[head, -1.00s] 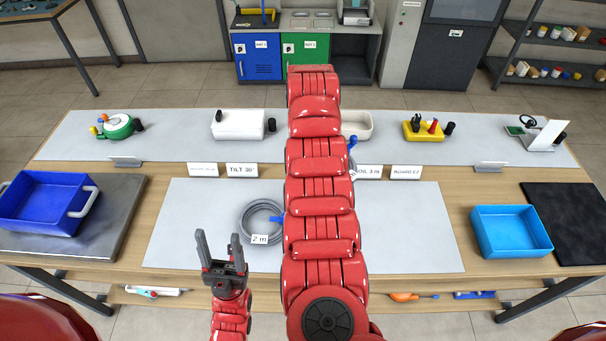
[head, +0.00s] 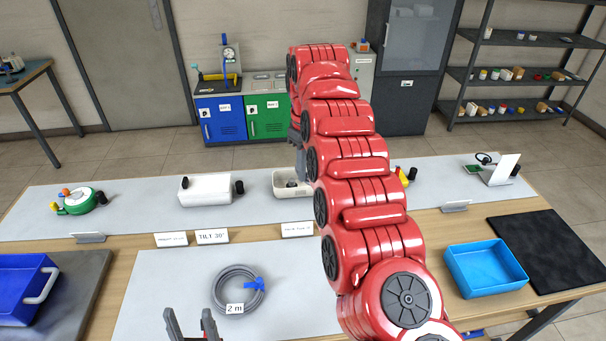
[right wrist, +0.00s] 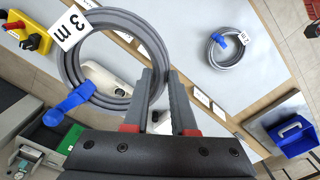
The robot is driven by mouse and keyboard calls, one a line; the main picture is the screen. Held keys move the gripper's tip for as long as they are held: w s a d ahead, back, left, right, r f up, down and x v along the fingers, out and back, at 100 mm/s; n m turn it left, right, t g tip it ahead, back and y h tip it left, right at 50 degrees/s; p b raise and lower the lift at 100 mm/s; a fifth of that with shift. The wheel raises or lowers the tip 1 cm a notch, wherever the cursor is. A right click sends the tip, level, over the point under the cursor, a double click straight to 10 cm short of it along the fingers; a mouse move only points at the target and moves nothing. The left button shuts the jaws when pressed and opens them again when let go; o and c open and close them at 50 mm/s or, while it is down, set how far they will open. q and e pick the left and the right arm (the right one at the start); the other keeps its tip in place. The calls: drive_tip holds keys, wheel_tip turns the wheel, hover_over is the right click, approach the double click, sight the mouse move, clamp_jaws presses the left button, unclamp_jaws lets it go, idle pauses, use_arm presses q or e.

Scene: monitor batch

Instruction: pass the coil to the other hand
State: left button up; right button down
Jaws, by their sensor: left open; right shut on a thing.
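My right gripper (right wrist: 160,82) is shut on the grey 3 m coil (right wrist: 77,58) in the right wrist view. The ring passes between its fingers, and a blue tie and a white "3 m" tag hang on it. In the head view my right arm hides this coil and most of that gripper. My left gripper (head: 191,322) is open and empty at the bottom edge of the head view, below the other coil. That grey 2 m coil (head: 217,290) lies on the pale mat with a blue tie; it also shows in the right wrist view (right wrist: 212,55).
A blue crate (head: 20,270) stands at left and a light blue tray (head: 485,268) at right, beside a black mat (head: 550,250). A white box (head: 205,188), a cream bin (head: 285,183) and a green reel (head: 78,203) stand along the back. Label cards (head: 212,237) stand behind the pale mat.

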drive_tip(key=shift+s+a+f, duration=0.1)
drive_tip(key=shift+a+f, duration=0.1)
drive_tip(key=shift+f, duration=0.05)
drive_tip(key=s+a+f+n, duration=0.2)
drive_tip(key=s+f, duration=0.2)
drive_tip(key=f, duration=0.4)
drive_tip(key=s+a+f+n, duration=0.2)
drive_tip(key=s+f, duration=0.2)
drive_tip(key=f, duration=0.4)
wheel_tip(320, 180, up, 11)
drive_tip(key=w+a+m, duration=0.1)
drive_tip(key=w+m, duration=0.1)
drive_tip(key=m, duration=1)
drive_tip(key=shift+w+a, duration=0.3)
